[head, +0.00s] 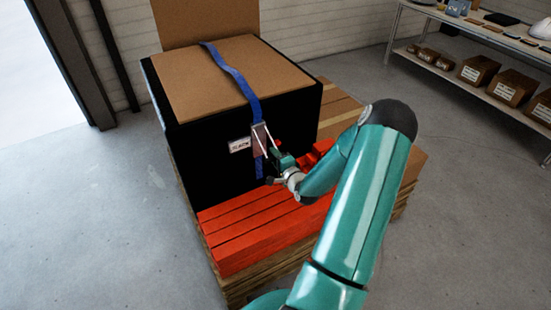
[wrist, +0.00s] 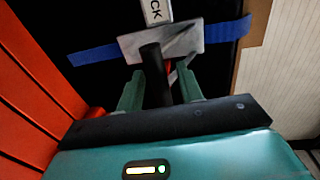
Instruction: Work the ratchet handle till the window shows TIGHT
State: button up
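The ratchet (head: 262,138) is a grey metal buckle on a blue strap (head: 232,78), on the front of a large black-sided crate. It also shows in the wrist view as a metal plate (wrist: 190,40) with a dark handle (wrist: 153,72) pointing toward me. A white window (head: 240,145) sits left of the ratchet; in the wrist view the window (wrist: 157,10) shows letters ending in "CK", with the rest cut off. My gripper (head: 274,165) is at the ratchet. In the wrist view its two green fingers stand apart, with the handle between them and a gap showing on the right.
Red slats (head: 265,225) lie in front of the crate (head: 190,150) on a wooden pallet, close under my arm. A cardboard box (head: 338,108) stands on the right. A shelf (head: 460,60) with small boxes is at the back right. The grey floor at left is clear.

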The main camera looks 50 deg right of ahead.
grip_shut()
jog(key=shift+f, duration=0.1)
jog(key=w+d+f+t+h, duration=0.1)
jog(key=w+d+f+t, duration=0.1)
jog(key=w+f+t, duration=0.3)
jog(key=shift+w+d+f+h, duration=0.15)
jog(key=shift+w+f+h, duration=0.15)
jog(key=shift+w+f, duration=0.9)
dwell(0.3)
